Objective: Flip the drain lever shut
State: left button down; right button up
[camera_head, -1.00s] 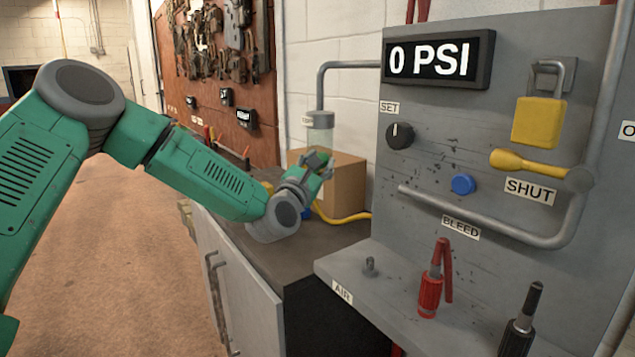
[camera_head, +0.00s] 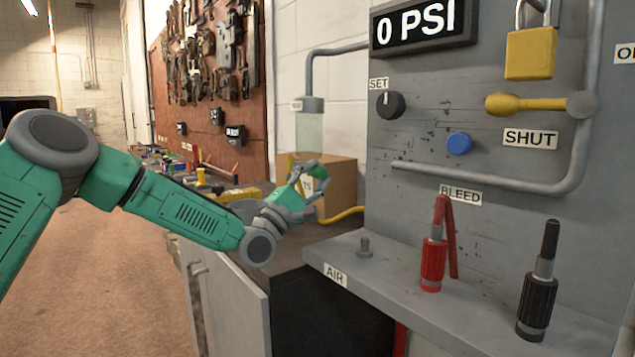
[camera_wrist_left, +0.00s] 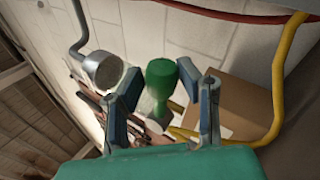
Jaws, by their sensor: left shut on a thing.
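My left gripper (camera_head: 312,182) is shut on a green-ended thing, below the clear bowl (camera_head: 309,135) on the bent grey pipe. In the left wrist view this green thing (camera_wrist_left: 160,78) stands between the two blue-grey fingers (camera_wrist_left: 164,104); its rounded green end points away and its lower part is partly hidden. I cannot tell whether it is the drain lever, as no drain label reads clearly. The bowl's round underside (camera_wrist_left: 103,69) shows left of the fingers, apart from them. A yellow lever (camera_head: 535,104) lies level above the SHUT label on the grey panel. My right gripper is out of view.
A cardboard box (camera_head: 338,185) and a yellow hose (camera_head: 342,215) stand close behind the gripper. The grey panel carries a yellow padlock (camera_head: 530,53), a dark knob (camera_head: 390,104) and a blue button (camera_head: 459,143). A red-handled fitting (camera_head: 433,262) and a black one (camera_head: 538,295) stand on its shelf.

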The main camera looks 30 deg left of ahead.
pick_arm(q)
jog(key=shift+f+m+h+b, duration=0.3)
jog(key=shift+f+m+h, duration=0.3)
jog(key=shift+m+h, duration=0.1)
jog(key=shift+f, duration=0.15)
jog(key=c, duration=1.1)
grip_release()
jog(key=shift+s, duration=0.15)
jog(key=shift+c, duration=0.2)
jog(key=shift+a+r, duration=0.2)
jog(key=shift+r, duration=0.05)
jog(key=v, duration=1.2)
jog(key=shift+a, duration=0.1)
